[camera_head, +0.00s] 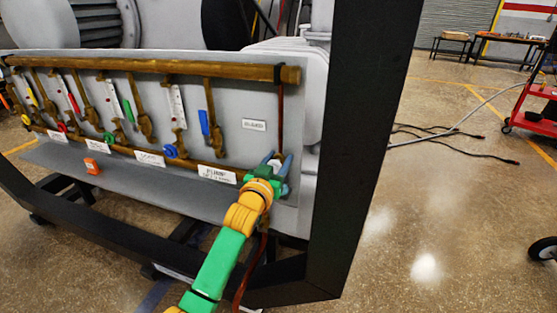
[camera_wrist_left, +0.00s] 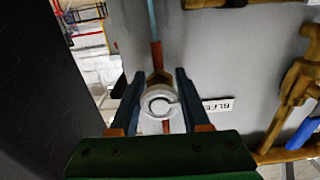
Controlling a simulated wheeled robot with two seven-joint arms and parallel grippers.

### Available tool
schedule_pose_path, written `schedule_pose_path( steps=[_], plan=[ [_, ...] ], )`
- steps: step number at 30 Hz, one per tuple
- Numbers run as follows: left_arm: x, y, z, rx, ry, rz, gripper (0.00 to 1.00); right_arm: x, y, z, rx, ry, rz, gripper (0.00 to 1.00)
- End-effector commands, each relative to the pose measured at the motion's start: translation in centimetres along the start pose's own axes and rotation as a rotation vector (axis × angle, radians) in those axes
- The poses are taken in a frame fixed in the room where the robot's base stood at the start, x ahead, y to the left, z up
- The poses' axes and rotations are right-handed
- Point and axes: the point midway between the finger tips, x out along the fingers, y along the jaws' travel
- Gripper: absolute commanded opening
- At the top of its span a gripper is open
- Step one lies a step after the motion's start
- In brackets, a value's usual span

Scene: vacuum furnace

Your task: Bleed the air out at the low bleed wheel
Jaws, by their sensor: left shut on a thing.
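The bleed wheel (camera_wrist_left: 160,103) is a small pale grey round knob at the right end of the panel. In the left wrist view it sits between my two fingers, in front of a brass fitting. My left gripper (camera_head: 277,163) is at the lower right corner of the panel, shut on the wheel; its fingers also show in the wrist view (camera_wrist_left: 159,75). In the head view the gripper mostly hides the wheel. A thin reddish tube (camera_head: 280,110) runs from the upper brass pipe (camera_head: 170,68) down to this spot. My right gripper is not in view.
The grey panel carries several brass branches with coloured levers, gauges and white labels, such as one (camera_head: 217,173) left of my gripper. An orange block (camera_head: 92,166) sits on the ledge. A black frame post (camera_head: 368,130) stands close at right. Cables (camera_head: 450,140) lie on the floor.

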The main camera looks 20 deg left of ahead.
Motion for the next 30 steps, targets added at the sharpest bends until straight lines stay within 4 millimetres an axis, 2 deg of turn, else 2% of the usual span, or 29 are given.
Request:
schedule_pose_path(
  steps=[8, 30],
  plan=[
    [0.0, 0.0, -0.2, 0.177, -0.003, 0.001, 0.00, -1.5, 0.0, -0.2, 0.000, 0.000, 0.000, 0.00],
    [0.0, -0.1, -0.1, 0.879, -0.002, 0.002, 0.00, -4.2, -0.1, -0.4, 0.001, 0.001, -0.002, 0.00]
  ],
)
